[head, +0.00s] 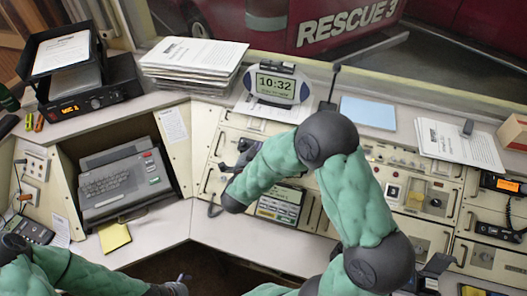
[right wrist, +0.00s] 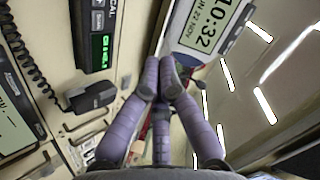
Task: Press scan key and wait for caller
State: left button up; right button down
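My right arm reaches over the console, and its gripper (head: 240,152) is in front of the panel, below and left of the clock. In the right wrist view the gripper's (right wrist: 164,76) purple-grey fingertips are together and hold nothing I can see. A radio panel with a green display (right wrist: 102,52) is left of the fingertips. A light-green-screened unit (head: 280,203) is below my forearm. My left gripper (head: 178,283) shows partly at the bottom edge; its fingers are unclear.
A corded handset (right wrist: 92,96) is beside the panel. Paper stacks (head: 194,60) line the shelf. A grey keyboard unit (head: 122,182) sits left. The centre desktop (head: 250,236) is mostly clear.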

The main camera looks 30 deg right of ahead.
jog(key=shift+w+d+f+b, duration=0.45)
jog(key=shift+d+f+b, duration=0.1)
jog(key=shift+f+b, duration=0.5)
jog(key=shift+w+d+f+b, duration=0.55)
jog(key=shift+f+b, duration=0.25)
jog(key=shift+f, duration=0.4)
jog(key=shift+w+d+f+b, duration=0.4)
jog(key=shift+d+f+b, duration=0.15)
jog(key=shift+f+b, duration=0.5)
jog(key=shift+f, duration=0.2)
jog(key=shift+w+d+f, duration=0.15)
jog(key=shift+f, duration=0.05)
jog(key=shift+w+d+f+b, duration=0.15)
jog(key=shift+f+b, duration=0.1)
jog(key=shift+b, duration=0.3)
jog(key=shift+s+a+r+p, duration=0.35)
jog(key=shift+r+p, duration=0.15)
jog(key=shift+r, duration=0.1)
jog(key=shift+s+a+r+p, duration=0.35)
jog(key=shift+r+p, duration=0.25)
jog(key=shift+r, duration=0.1)
jog(key=shift+s+a+r+p, duration=0.2)
jog(key=shift+a+r+p, duration=0.15)
jog(key=shift+r+p, duration=0.35)
jog(key=shift+s+a+r+p, duration=0.35)
jog(key=shift+r+p, duration=0.2)
jog(key=shift+r, duration=0.2)
